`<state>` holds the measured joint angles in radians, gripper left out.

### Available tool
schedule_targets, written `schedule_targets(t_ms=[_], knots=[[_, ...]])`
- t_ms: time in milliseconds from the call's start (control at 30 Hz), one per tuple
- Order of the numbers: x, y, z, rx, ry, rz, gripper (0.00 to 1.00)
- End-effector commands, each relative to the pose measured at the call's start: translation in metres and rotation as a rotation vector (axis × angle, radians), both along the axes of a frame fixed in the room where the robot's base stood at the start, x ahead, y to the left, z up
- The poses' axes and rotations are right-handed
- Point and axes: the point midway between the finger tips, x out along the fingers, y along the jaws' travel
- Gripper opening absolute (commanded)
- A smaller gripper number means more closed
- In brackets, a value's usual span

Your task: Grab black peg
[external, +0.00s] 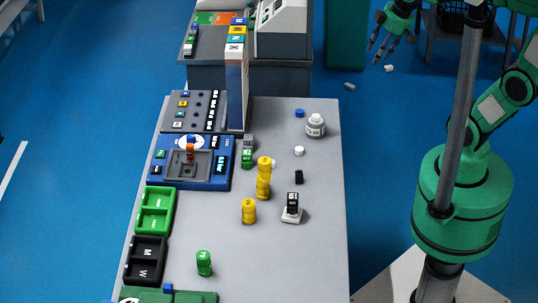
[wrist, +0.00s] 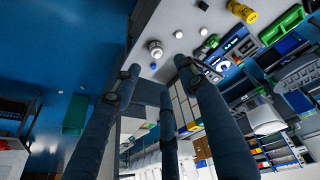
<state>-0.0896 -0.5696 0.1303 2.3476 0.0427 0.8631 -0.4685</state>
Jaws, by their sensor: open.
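A small black peg (external: 298,177) stands on the grey table, right of the tall yellow stack. A black block with white marks (external: 293,199) sits on a white base (external: 291,215) just in front of it; I cannot tell for certain which is the task's peg. A small dark piece (wrist: 203,5) shows at the top edge of the wrist view. My gripper (external: 379,47) is open and empty, off the table beyond its far right corner. Its spread fingers (wrist: 157,72) show in the wrist view with nothing between them.
A white bottle (external: 315,126), a blue cap (external: 299,113) and a white cap (external: 299,150) stand on the table's far right. Yellow pieces (external: 264,178) stand left of the peg. A blue device (external: 222,177) and trays line the left side. The right edge strip is clear.

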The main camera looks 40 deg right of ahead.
Motion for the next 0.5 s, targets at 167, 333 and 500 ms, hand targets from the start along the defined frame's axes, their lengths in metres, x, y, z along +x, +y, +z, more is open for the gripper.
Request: schedule_targets(t_ms=[167, 333, 500], knots=[[0.037, 0.029, -0.025, -0.068, 0.053, 0.274, 0.42], [0.067, 0.058, -0.054, -0.121, 0.092, 0.540, 0.42], [0.093, 0.090, -0.090, -0.164, 0.123, 0.808, 0.42]])
